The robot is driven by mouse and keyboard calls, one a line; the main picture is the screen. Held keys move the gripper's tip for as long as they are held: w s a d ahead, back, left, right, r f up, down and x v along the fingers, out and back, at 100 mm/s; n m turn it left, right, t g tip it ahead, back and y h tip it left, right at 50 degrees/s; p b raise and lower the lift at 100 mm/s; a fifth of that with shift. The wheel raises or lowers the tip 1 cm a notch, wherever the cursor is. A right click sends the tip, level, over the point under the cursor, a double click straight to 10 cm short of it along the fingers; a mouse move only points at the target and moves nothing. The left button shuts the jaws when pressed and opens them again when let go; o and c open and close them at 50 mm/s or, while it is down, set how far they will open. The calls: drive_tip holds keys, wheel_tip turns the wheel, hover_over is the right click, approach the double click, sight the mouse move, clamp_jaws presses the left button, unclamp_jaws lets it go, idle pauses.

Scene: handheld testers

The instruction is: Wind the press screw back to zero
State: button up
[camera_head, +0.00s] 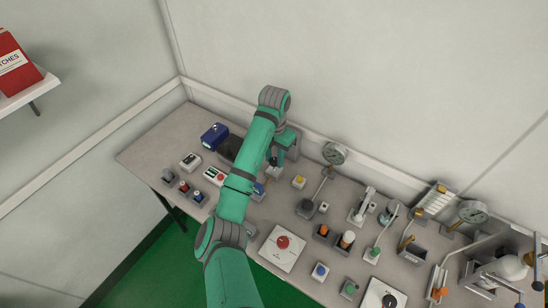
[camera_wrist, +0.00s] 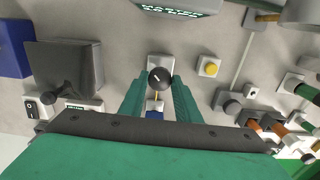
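A round black knob (camera_wrist: 160,77) with a short slanted white mark stands on a small pale base plate, seen from above in the wrist view. I cannot confirm from the frames that it is the press screw. My gripper (camera_wrist: 158,82) has its two green fingers apart, one on each side of the knob. I cannot tell whether either finger touches it. In the head view my gripper (camera_head: 273,161) is low over the bench, and the knob is not clearly visible.
A yellow button (camera_wrist: 208,67) on a pale block sits close right of my gripper. A dark box with a lever (camera_wrist: 65,70) stands to the left. A wall runs behind.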

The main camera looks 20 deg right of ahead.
drive_tip(key=o, duration=0.4)
drive_tip(key=shift+s+f, duration=0.2)
drive_tip(key=shift+w+r, duration=0.1)
drive_tip(key=shift+r, duration=0.1)
